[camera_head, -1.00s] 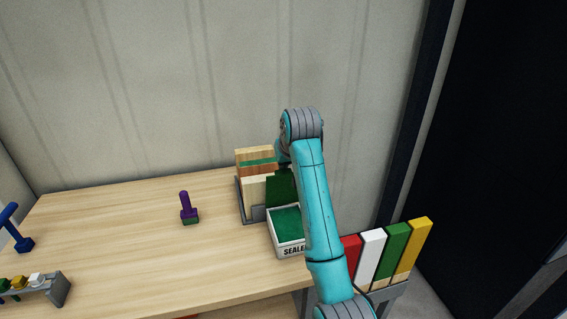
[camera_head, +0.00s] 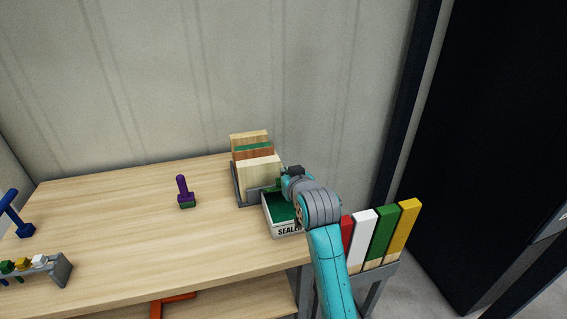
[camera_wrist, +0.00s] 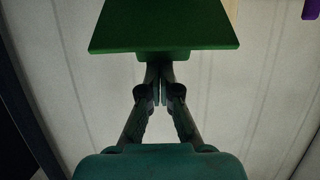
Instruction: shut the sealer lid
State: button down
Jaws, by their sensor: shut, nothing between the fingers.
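The sealer (camera_head: 289,231) is a white open-topped box with a green inside, at the right end of the table in the head view. My arm covers part of it. In the wrist view its green lid (camera_wrist: 165,25) shows as a wide flat panel with a small tab at its near edge. My gripper (camera_wrist: 160,82) is shut and empty, its fingertips at or just below that tab. I cannot tell whether they touch it. In the head view the fingers and most of the lid are hidden or too small to make out.
A grey rack of wooden and coloured boards (camera_head: 259,173) stands just left of the sealer. Red, white, green and yellow boards (camera_head: 384,233) stand at the right. A purple-handled stamp (camera_head: 184,192) stands mid-table. The table's middle (camera_head: 130,225) is mostly clear.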

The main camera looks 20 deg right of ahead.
jog(key=s+f+t, duration=0.1)
jog(key=f, duration=0.1)
jog(key=s+f+t, duration=0.1)
jog(key=s+f, duration=0.1)
jog(key=s+f+t, duration=0.1)
jog(key=s+f, duration=0.1)
jog(key=shift+s+f, duration=0.15)
jog(key=shift+f, duration=0.2)
jog(key=shift+s+f, duration=0.3)
jog(key=shift+f, duration=0.5)
